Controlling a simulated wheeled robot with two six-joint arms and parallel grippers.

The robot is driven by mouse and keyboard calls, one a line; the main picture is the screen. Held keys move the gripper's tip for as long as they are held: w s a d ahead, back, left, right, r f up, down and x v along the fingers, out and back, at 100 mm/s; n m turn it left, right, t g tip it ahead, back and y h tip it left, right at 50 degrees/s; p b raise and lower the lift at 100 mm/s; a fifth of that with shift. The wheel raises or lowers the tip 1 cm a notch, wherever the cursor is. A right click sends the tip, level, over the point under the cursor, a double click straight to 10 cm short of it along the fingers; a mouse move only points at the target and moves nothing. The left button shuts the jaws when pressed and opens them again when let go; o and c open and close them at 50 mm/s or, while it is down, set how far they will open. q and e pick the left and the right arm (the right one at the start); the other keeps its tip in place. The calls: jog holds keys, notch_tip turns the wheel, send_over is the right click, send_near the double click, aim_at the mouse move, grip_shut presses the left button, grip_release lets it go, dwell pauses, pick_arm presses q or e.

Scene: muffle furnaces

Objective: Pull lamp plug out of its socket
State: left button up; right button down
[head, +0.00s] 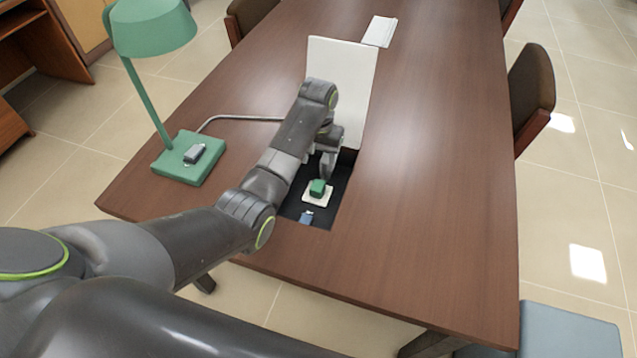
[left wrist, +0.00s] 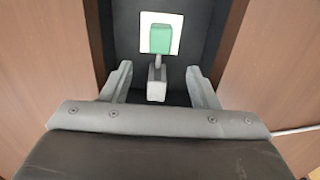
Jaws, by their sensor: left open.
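The green lamp plug (head: 318,187) sits on a white socket plate (head: 309,197) in a dark recess of the wooden table. In the left wrist view the plug (left wrist: 160,39) is on the white plate (left wrist: 174,20), with a grey piece (left wrist: 156,84) extending from it toward the gripper. My left gripper (head: 322,165) is down in the recess, just behind the plug. Its fingers (left wrist: 158,86) are apart on either side of the grey piece, with gaps on both sides. The green desk lamp (head: 186,158) stands on the table at left. My right gripper is not in view.
A white lid (head: 352,75) stands upright behind the recess. A grey cord (head: 240,118) runs from the lamp toward the recess, partly hidden by my arm. A small blue item (head: 306,217) lies at the recess's front. The table's right side (head: 440,180) is clear.

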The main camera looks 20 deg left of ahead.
aim_at(318, 183)
pick_arm(q)
notch_tip(318, 183, down, 11)
jog(key=shift+f+b, duration=0.1)
jog(key=shift+b, duration=0.6)
jog(key=shift+c, duration=0.3)
grip_shut()
